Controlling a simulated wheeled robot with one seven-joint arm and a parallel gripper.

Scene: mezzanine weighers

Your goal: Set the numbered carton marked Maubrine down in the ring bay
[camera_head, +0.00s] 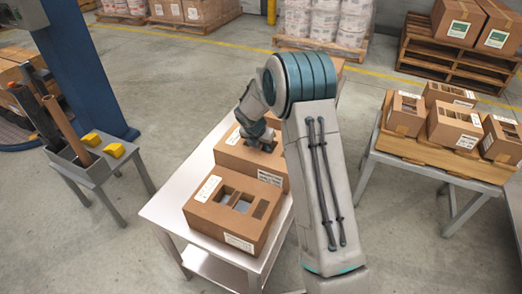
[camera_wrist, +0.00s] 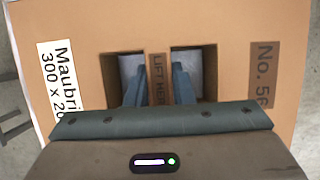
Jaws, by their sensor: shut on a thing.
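The carton marked Maubrine (camera_wrist: 225,60) fills most of the wrist view. It is brown, with a white label at left reading "Maubri… 300 x 2…" and a "No. 56…" patch at right, cut off. My gripper (camera_wrist: 158,78) has one finger in each of two cut-out holes and is shut on the "LIFT HERE" strip between them. In the head view the carton (camera_head: 228,158) is at the white table, behind another open-topped carton (camera_head: 222,216). I cannot tell if it rests or hangs slightly above. I cannot make out a ring bay mark.
The white table (camera_head: 165,212) stands in the middle. A second table at right (camera_head: 372,165) bears several cartons on a wooden board. A grey stand with yellow blocks (camera_head: 88,172) and a blue column (camera_head: 85,65) are at left. Floor between the tables and stand is clear.

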